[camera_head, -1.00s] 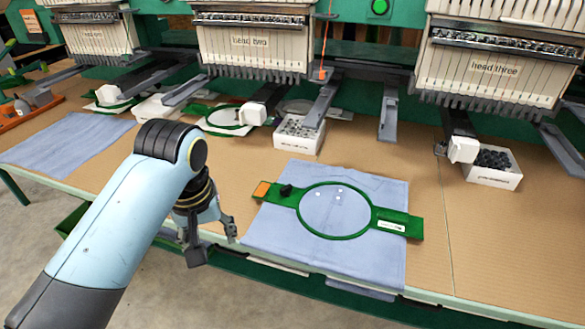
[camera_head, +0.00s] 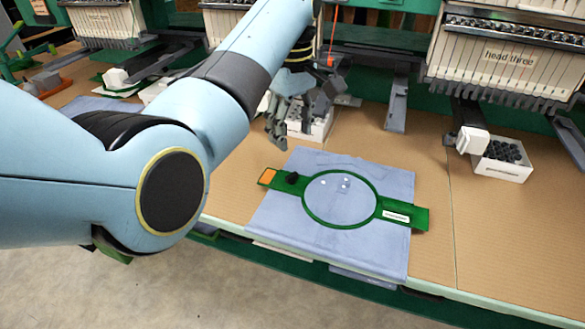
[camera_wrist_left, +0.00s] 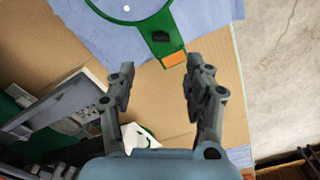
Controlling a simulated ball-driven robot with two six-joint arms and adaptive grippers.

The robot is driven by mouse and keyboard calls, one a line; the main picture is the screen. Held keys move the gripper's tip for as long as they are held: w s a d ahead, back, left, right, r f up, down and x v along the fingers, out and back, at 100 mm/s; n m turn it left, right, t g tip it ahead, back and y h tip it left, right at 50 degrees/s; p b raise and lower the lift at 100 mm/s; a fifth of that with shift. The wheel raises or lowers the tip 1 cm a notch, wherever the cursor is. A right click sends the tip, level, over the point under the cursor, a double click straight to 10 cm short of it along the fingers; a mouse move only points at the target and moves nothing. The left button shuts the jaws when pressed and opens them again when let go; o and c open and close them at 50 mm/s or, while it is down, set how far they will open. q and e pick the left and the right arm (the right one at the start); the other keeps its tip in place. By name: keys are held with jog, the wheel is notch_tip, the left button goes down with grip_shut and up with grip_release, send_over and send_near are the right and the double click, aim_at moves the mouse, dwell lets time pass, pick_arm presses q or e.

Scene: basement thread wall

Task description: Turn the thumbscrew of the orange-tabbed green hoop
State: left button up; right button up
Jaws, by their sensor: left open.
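The green hoop (camera_head: 303,204) lies flat on a folded blue cloth (camera_head: 275,238) on the table. Its orange tab (camera_head: 268,176) is at its left end, and the black thumbscrew (camera_head: 291,178) sits just right of the tab. In the left wrist view the thumbscrew (camera_wrist_left: 160,38) and orange tab (camera_wrist_left: 174,58) show beyond the fingertips. My left gripper (camera_head: 277,136) is open and empty, above the table behind the tab end of the hoop, apart from it. It also shows in the left wrist view (camera_wrist_left: 158,68) with its fingers spread. My right gripper is not in view.
A white box (camera_head: 312,125) stands behind my left gripper. Another white box of dark spools (camera_head: 502,158) is at the right under head three (camera_head: 508,57). Machine arms overhang the back. Bare tabletop (camera_head: 436,235) lies right of the cloth.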

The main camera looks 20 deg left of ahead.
aim_at(291, 174)
pick_arm(q)
notch_tip(291, 174, down, 11)
jog(key=shift+s+a+r+b, duration=0.1)
jog(key=shift+r+b, duration=0.1)
jog(key=shift+b, duration=0.25)
grip_shut()
